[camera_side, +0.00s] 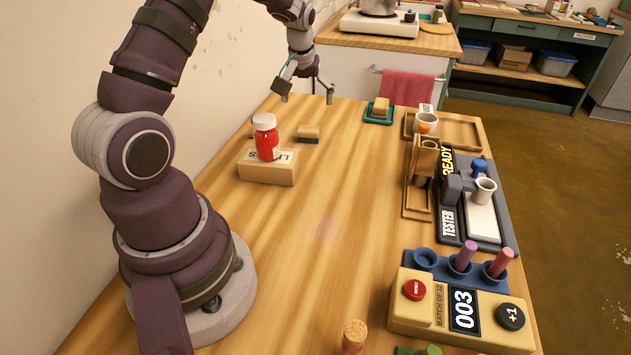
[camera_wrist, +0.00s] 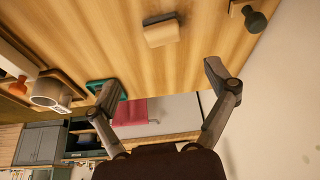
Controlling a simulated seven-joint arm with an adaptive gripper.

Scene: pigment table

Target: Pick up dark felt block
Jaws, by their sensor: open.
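The dark felt block (camera_side: 308,134) appears to be the small block with a tan wooden top and a dark lower layer, lying on the table behind and right of the red jar. It also shows near the top of the wrist view (camera_wrist: 161,32), tan with a dark edge. My gripper (camera_side: 307,97) is open and empty, above the table's far end and beyond the block. In the wrist view, my gripper's fingers (camera_wrist: 162,78) are spread wide, with the block past their tips and nothing between them.
A red jar (camera_side: 266,140) stands on a wooden block (camera_side: 267,168) near the felt block. A dark knobbed object (camera_wrist: 255,20) shows in the wrist view. The table's middle is clear; the wall is close at left.

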